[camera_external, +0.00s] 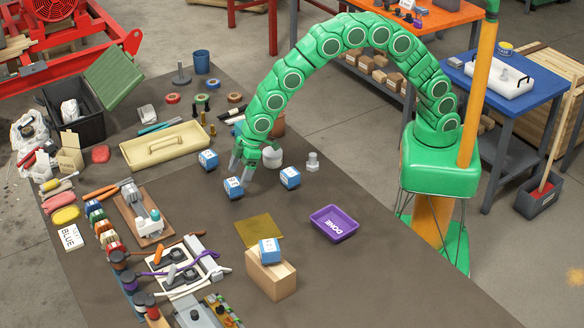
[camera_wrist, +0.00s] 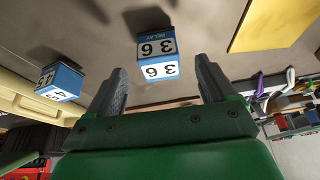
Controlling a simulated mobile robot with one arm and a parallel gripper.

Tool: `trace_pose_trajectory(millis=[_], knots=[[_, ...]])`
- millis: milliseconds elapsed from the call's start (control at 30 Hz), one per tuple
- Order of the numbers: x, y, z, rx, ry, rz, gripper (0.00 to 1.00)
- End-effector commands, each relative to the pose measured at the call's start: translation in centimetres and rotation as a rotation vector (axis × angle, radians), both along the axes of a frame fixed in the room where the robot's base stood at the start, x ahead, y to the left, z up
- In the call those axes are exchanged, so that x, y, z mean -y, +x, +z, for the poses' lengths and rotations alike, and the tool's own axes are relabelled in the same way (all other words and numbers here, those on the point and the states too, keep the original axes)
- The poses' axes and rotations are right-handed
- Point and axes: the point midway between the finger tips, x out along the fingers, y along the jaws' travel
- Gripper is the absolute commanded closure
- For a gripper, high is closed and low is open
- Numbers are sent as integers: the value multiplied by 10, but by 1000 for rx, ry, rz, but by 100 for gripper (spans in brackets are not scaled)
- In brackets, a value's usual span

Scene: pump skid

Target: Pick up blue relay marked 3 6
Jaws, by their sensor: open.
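The blue relay marked 3 6 (camera_wrist: 157,48) is a small blue and white block, seen in the wrist view ahead of my fingers and roughly centred between them. In the external view it appears to be the block (camera_external: 233,188) just below my fingertips, standing on the dark mat. My gripper (camera_external: 242,166) points down over the mat. Its two grey fingers are spread in the wrist view (camera_wrist: 161,70), with nothing held. Whether the fingers reach around the relay I cannot tell.
Another blue relay (camera_external: 208,159), apparently marked 4 5 (camera_wrist: 58,82), stands to the left. A third (camera_external: 290,177) stands to the right, and one (camera_external: 270,249) sits on a wooden block (camera_external: 272,278).

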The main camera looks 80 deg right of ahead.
Motion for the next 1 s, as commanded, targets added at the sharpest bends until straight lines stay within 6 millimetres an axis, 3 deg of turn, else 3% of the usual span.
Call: trace_pose_trajectory(millis=[267, 700, 1000], knots=[[-3, 4, -11, -1, -1, 0, 16], [-14, 19, -49, -2, -1, 0, 16], [-15, 20, -50, 0, 0, 0, 19]])
